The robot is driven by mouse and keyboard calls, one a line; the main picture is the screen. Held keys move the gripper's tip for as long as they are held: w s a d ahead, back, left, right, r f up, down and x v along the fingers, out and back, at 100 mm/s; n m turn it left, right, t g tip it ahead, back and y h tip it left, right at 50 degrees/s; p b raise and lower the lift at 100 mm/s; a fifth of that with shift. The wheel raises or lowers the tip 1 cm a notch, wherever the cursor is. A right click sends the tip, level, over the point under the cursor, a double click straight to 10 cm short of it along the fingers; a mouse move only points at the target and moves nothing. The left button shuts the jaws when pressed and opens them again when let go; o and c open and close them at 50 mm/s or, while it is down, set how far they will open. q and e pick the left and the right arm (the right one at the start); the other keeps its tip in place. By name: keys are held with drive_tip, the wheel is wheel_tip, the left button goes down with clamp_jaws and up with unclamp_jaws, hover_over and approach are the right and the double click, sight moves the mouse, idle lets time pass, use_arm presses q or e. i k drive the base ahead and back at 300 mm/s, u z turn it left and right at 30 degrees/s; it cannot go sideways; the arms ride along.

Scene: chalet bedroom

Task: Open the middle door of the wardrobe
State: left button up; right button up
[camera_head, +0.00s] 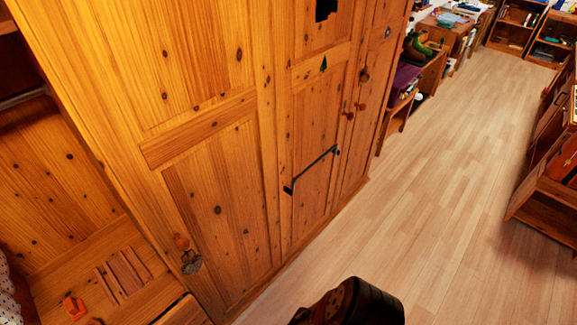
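The wooden wardrobe (205,130) fills the left and middle of the head view, its knotty front seen at a steep angle. The nearest broad door panel (210,190) looks flush, with an orange knob (181,242) and a dark metal piece (191,262) low at its left edge. A narrower panel (305,205) to its right carries a thin dark bar (313,170). Small knobs (348,113) sit near the right-hand panels. I cannot tell for certain which panel is the middle door. Neither gripper shows.
An open wooden recess (55,170) with a rail and an orange item (75,307) lies at far left. A dark rounded object (350,303) at the bottom may be part of me.

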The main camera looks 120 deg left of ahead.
sight(176, 97)
drive_tip(key=u, duration=4.75)
drive_tip(key=k, duration=0.6)
drive_tip(key=u, duration=0.7)
